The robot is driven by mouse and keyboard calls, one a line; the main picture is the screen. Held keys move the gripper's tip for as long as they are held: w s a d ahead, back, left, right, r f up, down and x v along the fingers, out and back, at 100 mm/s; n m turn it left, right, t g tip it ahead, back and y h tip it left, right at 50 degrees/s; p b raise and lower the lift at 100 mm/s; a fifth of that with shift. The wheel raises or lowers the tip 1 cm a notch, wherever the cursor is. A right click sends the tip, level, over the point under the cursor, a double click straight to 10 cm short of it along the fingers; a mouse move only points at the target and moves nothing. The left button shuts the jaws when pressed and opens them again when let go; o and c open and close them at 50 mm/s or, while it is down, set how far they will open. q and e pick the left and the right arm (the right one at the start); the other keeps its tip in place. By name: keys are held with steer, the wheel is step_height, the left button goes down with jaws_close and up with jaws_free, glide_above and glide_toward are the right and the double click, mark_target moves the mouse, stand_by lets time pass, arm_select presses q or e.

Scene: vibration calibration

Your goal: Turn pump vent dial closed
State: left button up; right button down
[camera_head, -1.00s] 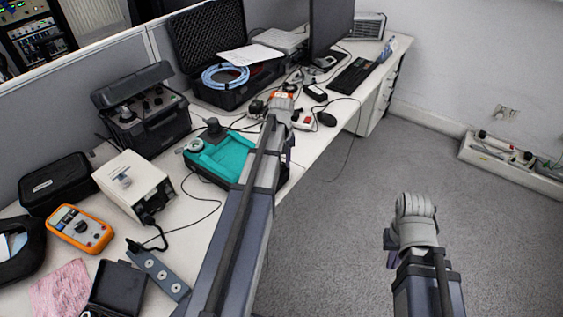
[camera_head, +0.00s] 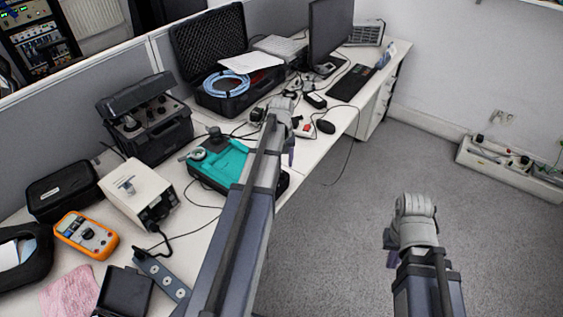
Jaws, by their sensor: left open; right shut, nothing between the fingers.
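A teal case (camera_head: 228,163) lies on the desk left of my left arm, which hides part of its right side. A small dark knob (camera_head: 214,133) and a pale round part (camera_head: 197,154) show at its back left. I cannot tell whether either is the pump vent dial; its setting is not readable. My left gripper (camera_head: 281,103) is open, over the desk beyond the teal case, with its fingers barely visible. My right gripper (camera_head: 415,205) is shut and empty, over the floor right of the desk.
A black-cased instrument (camera_head: 150,120), a cream box (camera_head: 139,190) and an orange meter (camera_head: 86,235) stand on the left. An open black case (camera_head: 215,97) with a blue coil stands behind. Cables and a mouse (camera_head: 326,127) lie near my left gripper.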

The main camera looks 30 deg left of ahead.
arm_select(q)
step_height(320, 180, up, 4)
steer(key=shift+f+p, duration=0.2)
steer(key=shift+p, duration=1.05)
arm_select(e)
step_height(320, 180, up, 4)
steer(key=shift+f, duration=0.25)
arm_select(q)
steer(key=shift+f, duration=0.1)
steer(key=shift+d, duration=0.1)
steer(key=s+d+m, duration=0.4)
steer(key=s+d, duration=0.1)
steer(key=d, duration=0.5)
steer(key=s+d+m, duration=0.4)
steer(key=s+d, duration=0.2)
steer(key=d, duration=0.4)
steer(key=s+d+m+y, duration=0.1)
steer(key=s+d+m, duration=0.3)
steer(key=d, duration=0.6)
steer(key=shift+s+d, duration=0.4)
steer(key=shift+s, duration=0.3)
